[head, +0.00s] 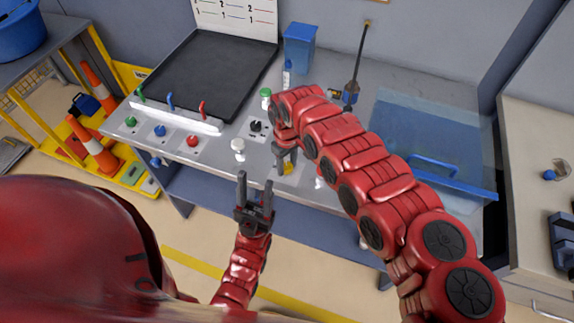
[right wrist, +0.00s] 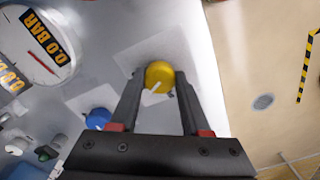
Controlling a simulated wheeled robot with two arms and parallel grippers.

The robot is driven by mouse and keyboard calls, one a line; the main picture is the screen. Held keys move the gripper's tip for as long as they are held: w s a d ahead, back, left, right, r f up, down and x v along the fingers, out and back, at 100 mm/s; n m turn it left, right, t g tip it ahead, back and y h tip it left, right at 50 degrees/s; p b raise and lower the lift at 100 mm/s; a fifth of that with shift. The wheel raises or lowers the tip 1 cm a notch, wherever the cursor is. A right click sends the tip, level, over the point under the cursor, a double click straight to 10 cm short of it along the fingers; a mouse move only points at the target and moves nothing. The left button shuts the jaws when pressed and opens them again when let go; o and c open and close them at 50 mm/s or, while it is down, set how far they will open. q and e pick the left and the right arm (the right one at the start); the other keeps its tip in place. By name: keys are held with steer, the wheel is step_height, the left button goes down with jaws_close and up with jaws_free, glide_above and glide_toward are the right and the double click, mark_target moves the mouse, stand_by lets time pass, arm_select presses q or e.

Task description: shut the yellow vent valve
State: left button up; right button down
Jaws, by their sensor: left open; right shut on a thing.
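The yellow vent valve (right wrist: 159,72) is a round knob with a white pointer mark, on a pale plate on the bench panel. In the right wrist view the mark slants from the knob's middle to the lower left. The knob shows partly in the head view (head: 287,168), under my right gripper (head: 285,155). My right gripper (right wrist: 160,82) is shut on the knob, one finger on each side. My left gripper (head: 255,181) is open and empty, in front of the bench edge.
A blue knob (right wrist: 99,120) and a gauge (right wrist: 38,45) reading 0.0 BAR are near the yellow knob. On the bench are a black tray (head: 205,75), green, blue and red levers, a blue container (head: 299,45) and a clear blue-tinted bin (head: 430,125).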

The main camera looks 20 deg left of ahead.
mark_target(287, 166)
steer(key=m+b, duration=0.1)
steer(key=m, duration=0.3)
steer(key=shift+m, duration=0.4)
stand_by(0.4)
steer(key=shift+c, duration=1.9)
jaws_free()
steer(key=shift+r, duration=0.1)
step_height(287, 166, up, 17)
steer(key=b, duration=0.4)
steer(key=shift+r+b, duration=0.15)
steer(key=shift+b, duration=0.2)
